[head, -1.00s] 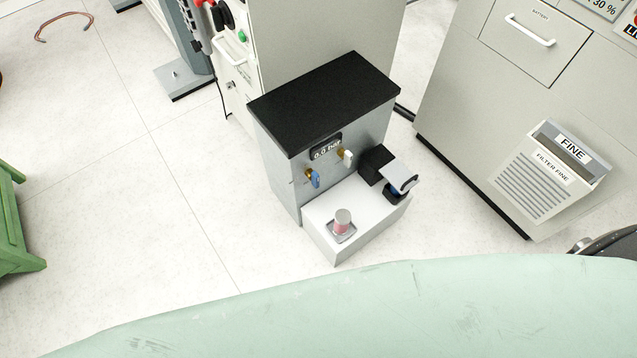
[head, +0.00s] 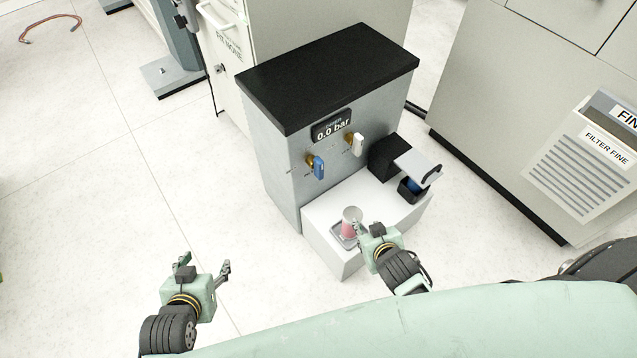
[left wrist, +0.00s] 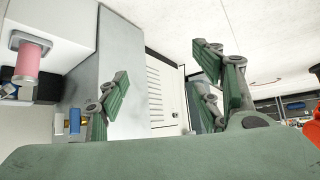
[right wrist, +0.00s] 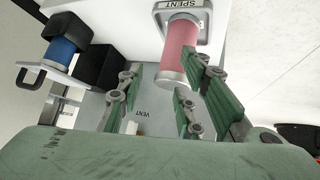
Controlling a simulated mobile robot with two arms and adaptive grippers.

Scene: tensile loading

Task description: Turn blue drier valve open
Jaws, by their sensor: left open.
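The blue valve handle (head: 319,167) sits on a brass stem on the front of the grey drier cabinet (head: 280,160), hanging downward and tilted slightly. It also shows in the left wrist view (left wrist: 75,121). My left gripper (head: 203,264) is open and empty, low and left of the cabinet, apart from the valve. My right gripper (head: 367,228) is in front of the white ledge, close to a pink cylinder (head: 351,222). Its fingers (right wrist: 162,88) are spread with nothing between them. The cylinder stands on a tray marked SPENT in the right wrist view.

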